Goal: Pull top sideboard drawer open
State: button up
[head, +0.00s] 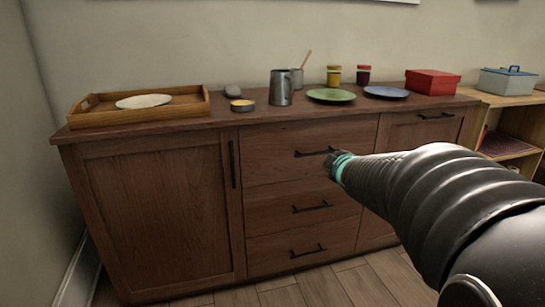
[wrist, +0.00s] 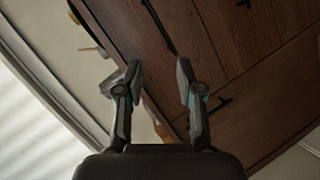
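The brown wooden sideboard (head: 158,215) stands against the wall in the head view. Its top middle drawer (head: 272,150) looks shut, flush with the front, and has a dark bar handle (head: 312,153). My arm comes in from the right, and its end overlaps the handle's right end in the picture; whether they touch cannot be told. My gripper (wrist: 158,80) is open and empty in the wrist view, its two fingers apart. In that view the sideboard front (wrist: 205,45) appears tilted beyond the fingers, with dark handles but none between the fingertips.
Two lower drawers with handles (head: 312,209) sit below, with doors on both sides. The top holds a wooden tray (head: 185,116), a metal mug (head: 281,88), a green plate (head: 331,95), a blue plate (head: 386,92) and a red box (head: 432,82). The floor in front is clear.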

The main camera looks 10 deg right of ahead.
aim_at(318, 153)
jog(key=w+d+f+n+y, duration=0.1)
jog(key=w+f+n, duration=0.1)
jog(key=w, duration=0.5)
jog(key=w+d+f+n+t+y, duration=0.1)
jog(key=w+d+f+n, duration=0.1)
jog(key=w, duration=0.5)
jog(key=w+d+f+n+t+y+b, duration=0.1)
jog(key=w+f+n+y, duration=0.1)
jog(key=w, duration=0.5)
jog(key=shift+w+d+f+n, duration=0.15)
jog(key=shift+f+n, duration=0.25)
jog(key=shift+n, duration=0.15)
jog(key=shift+w+d+f+n, duration=0.1)
jog(key=shift+d+f+n, duration=0.05)
jog(key=shift+f+n, duration=0.35)
jog(key=shift+r, duration=0.1)
jog(key=shift+c, duration=0.2)
grip_shut()
